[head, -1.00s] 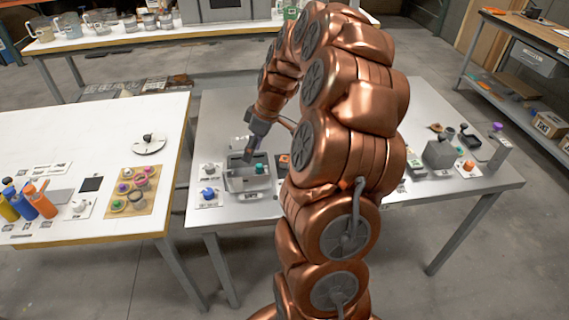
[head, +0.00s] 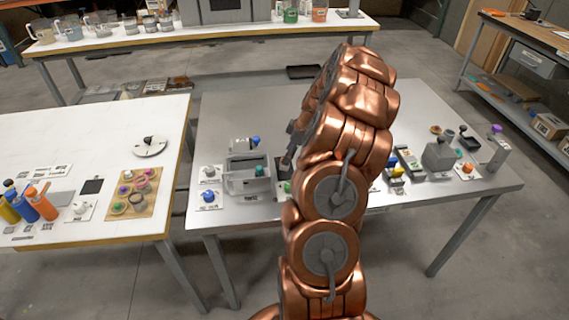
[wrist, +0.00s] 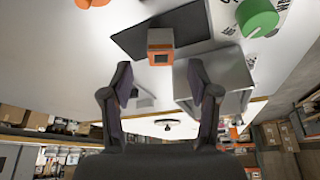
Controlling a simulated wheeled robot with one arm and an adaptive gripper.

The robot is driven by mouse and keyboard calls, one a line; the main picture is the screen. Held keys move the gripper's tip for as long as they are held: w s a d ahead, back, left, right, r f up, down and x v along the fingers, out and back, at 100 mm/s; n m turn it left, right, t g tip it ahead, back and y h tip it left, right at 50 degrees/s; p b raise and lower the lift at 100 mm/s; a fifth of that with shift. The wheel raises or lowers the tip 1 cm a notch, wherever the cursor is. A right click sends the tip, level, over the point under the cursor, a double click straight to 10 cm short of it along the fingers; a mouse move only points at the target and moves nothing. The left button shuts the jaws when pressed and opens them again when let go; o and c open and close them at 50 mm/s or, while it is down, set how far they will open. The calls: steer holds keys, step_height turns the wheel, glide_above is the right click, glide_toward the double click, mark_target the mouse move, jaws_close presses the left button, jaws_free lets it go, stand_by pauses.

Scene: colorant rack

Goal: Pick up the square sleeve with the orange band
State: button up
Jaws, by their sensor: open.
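The square sleeve with the orange band (wrist: 160,47) shows in the wrist view, above the middle. It has a pale body, an orange band and a dark square opening, and it sits on a dark mat (wrist: 130,40). My gripper (wrist: 160,78) is open, with one finger on either side below the sleeve in the picture. The fingers are apart from it and nothing is between them. In the head view my gripper (head: 287,162) is low over the middle table, right of the grey bin, partly hidden by my arm. I cannot make out the sleeve there.
A grey open bin (head: 248,187) stands close left of my gripper in the head view; a grey box side (wrist: 212,75) is close to the right finger in the wrist view. A green knob (wrist: 257,17) is at top right. Several small parts stand right of my arm.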

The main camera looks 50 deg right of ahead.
steer(key=shift+p+x, duration=1.05)
steer(key=shift+x, duration=1.25)
steer(key=shift+s, duration=0.1)
steer(key=c, duration=0.9)
